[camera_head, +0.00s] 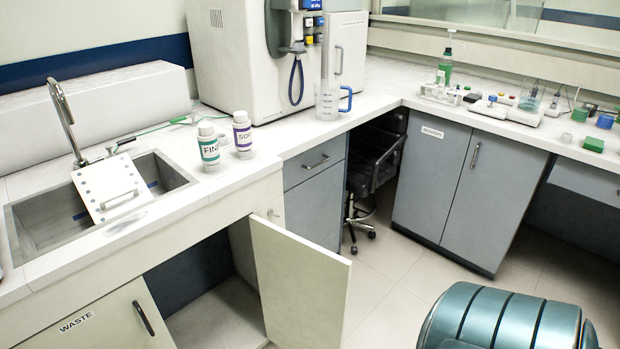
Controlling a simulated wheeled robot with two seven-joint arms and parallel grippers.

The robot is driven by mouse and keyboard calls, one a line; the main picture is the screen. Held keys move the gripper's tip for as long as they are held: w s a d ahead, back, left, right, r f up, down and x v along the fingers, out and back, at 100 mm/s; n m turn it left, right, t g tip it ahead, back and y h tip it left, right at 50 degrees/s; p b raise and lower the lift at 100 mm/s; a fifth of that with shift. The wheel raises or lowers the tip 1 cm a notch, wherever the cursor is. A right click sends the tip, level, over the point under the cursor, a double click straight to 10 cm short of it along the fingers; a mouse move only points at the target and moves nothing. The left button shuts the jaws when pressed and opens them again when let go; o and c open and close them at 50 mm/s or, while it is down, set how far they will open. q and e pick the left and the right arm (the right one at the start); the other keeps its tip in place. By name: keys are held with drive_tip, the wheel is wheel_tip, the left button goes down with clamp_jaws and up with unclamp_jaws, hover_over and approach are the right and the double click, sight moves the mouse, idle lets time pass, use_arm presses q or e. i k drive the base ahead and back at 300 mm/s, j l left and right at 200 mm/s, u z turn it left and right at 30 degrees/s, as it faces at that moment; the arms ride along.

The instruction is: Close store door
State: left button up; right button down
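A cream cabinet door (298,286) under the sink counter stands swung wide open, hinged at its left edge and jutting out over the floor. The dark cabinet interior (208,312) to its left shows a pale bottom and looks empty where visible. I see no "store" label on the open door. Left of the opening, a shut door labelled WASTE (88,325) has a dark handle (143,318). Under the right counter, a grey two-door cabinet (465,185) is shut; its small label is hard to read. Neither of my grippers is in view.
Tiled floor (385,300) is free right of the open door. A dark office chair (372,165) is tucked under the counter. A teal ribbed rounded object (505,318) fills the lower right; I cannot tell what it is. Two white bottles (208,147) stand by the sink (45,215).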

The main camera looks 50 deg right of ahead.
sight(304, 285)
drive_tip(key=l+u, duration=0.1)
drive_tip(key=l, duration=0.35)
drive_tip(key=k+l+u, duration=0.15)
drive_tip(key=l, duration=0.25)
drive_tip(key=k+l+u, duration=0.1)
drive_tip(key=l, duration=0.3)
drive_tip(key=k+l+u, duration=0.1)
drive_tip(key=l, duration=0.3)
drive_tip(key=k+l+u, duration=0.1)
drive_tip(key=l, duration=0.3)
drive_tip(key=l+u, duration=0.1)
drive_tip(key=l, duration=0.45)
drive_tip(key=k+l+u, duration=0.1)
drive_tip(key=l, duration=0.95)
drive_tip(key=k+l+u, duration=0.15)
drive_tip(key=l, duration=0.4)
